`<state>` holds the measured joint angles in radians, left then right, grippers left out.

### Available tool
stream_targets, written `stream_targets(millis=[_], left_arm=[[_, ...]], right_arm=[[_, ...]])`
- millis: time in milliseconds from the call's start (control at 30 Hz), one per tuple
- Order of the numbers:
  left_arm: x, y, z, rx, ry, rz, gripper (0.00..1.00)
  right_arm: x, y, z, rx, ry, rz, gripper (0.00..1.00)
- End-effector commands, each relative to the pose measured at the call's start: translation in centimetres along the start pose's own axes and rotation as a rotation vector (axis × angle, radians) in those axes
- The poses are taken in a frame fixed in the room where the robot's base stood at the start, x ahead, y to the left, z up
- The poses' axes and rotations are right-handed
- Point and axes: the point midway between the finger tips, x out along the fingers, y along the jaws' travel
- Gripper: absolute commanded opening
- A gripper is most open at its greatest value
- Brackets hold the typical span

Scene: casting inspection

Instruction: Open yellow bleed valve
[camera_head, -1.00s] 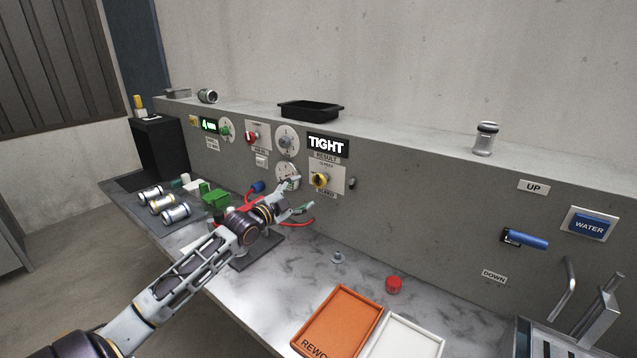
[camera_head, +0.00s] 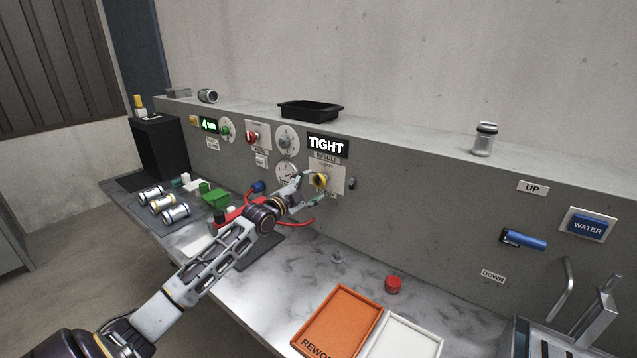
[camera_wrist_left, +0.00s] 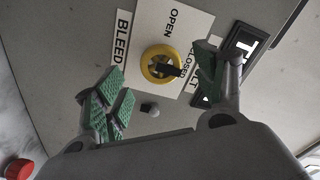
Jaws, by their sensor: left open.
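The yellow bleed valve (camera_head: 320,182) is a round yellow knob on a white plate on the grey panel, below the TIGHT display (camera_head: 328,145). In the left wrist view the yellow knob (camera_wrist_left: 161,65) shows a dark pointer, with OPEN and CLOSED printed around it and a BLEED label (camera_wrist_left: 122,38) at its side. The pointer lies toward CLOSED. My left gripper (camera_head: 310,190) is open in front of the knob. In the left wrist view its green-padded fingers (camera_wrist_left: 160,85) stand either side of the knob, apart from it. My right gripper is not in view.
Gauges (camera_head: 287,139) and a red knob (camera_head: 252,138) sit left of the valve. A small dark peg (camera_head: 352,184) is to its right. On the bench are an orange tray (camera_head: 337,318), a red cap (camera_head: 393,284) and metal castings (camera_head: 176,213).

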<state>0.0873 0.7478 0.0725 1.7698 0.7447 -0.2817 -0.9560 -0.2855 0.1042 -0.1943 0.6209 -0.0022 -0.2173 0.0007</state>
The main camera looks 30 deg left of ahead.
Motion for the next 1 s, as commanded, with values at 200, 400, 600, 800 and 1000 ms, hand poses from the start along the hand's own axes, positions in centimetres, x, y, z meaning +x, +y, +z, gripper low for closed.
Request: stream_targets(millis=[200, 400, 600, 800, 1000], left_arm=[[1.4, -0.1, 0.0, 0.0, 0.0, -0.001, 0.71], [2.6, -0.1, -0.1, 0.0, 0.001, -0.001, 0.71], [3.8, -0.1, 0.0, -0.001, 0.0, -0.002, 0.71], [4.7, -0.1, 0.0, -0.001, 0.0, -0.002, 0.71], [5.1, 0.0, 0.0, 0.0, 0.0, 0.0, 0.71]], right_arm=[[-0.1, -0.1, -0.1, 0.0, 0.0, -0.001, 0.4], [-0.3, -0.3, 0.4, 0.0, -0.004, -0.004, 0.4], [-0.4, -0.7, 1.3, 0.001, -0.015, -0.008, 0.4], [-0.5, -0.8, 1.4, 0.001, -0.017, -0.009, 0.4], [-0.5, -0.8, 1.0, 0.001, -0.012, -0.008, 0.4]])
